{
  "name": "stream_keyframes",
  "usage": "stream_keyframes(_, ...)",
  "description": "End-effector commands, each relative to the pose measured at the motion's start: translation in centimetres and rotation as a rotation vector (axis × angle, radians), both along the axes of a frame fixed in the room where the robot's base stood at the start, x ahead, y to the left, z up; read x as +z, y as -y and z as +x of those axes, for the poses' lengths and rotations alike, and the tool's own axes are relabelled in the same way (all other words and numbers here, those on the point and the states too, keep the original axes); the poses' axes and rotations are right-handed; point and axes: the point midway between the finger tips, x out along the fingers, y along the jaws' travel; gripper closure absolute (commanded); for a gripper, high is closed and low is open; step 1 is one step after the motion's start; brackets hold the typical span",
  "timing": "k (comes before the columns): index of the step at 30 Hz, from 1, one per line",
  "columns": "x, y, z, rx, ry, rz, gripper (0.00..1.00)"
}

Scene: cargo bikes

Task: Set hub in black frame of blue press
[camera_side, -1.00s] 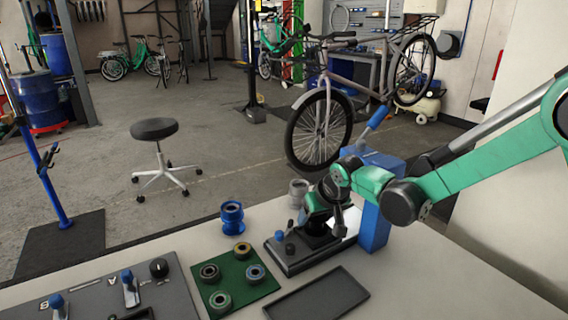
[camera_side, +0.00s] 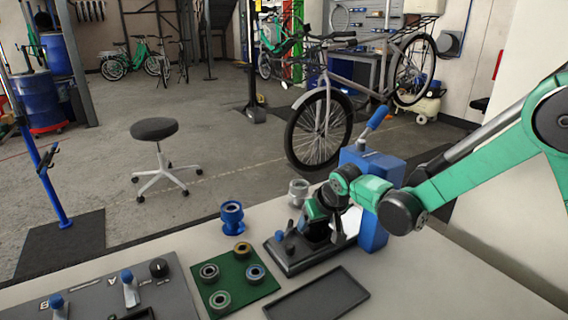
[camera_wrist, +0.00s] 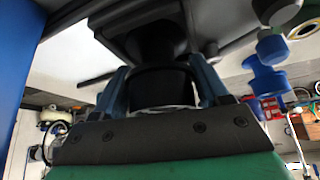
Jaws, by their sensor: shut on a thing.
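The blue press (camera_side: 372,232) stands at the right of the table, its lever tilted up. Its dark base and black frame (camera_side: 290,262) reach out to the left; the frame also shows at the top of the wrist view (camera_wrist: 205,22). My gripper (camera_side: 314,217) is over this base, left of the press column. In the wrist view its two fingers (camera_wrist: 163,88) are shut on a black round hub (camera_wrist: 160,86), close against the dark frame part. The arm and fingers hide much of the hub, and I cannot tell whether it is fully seated.
A blue hub (camera_side: 232,218) and a silver hub (camera_side: 298,193) stand on the table. A green mat (camera_side: 236,285) holds several bearings. An empty dark tray (camera_side: 318,296) lies in front of the press. A grey control panel (camera_side: 95,298) is at the left.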

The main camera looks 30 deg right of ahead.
Motion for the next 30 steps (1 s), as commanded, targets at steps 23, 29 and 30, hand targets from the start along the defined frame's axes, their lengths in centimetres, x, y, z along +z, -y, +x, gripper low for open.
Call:
stream_keyframes(23,1.0,-0.1,-0.6,0.0,0.0,0.0,0.0)
stream_keyframes(29,3.1,-0.4,-1.8,0.001,0.0,0.0,0.0)
stream_keyframes(30,3.5,-0.4,-2.0,0.001,0.0,0.0,0.0)
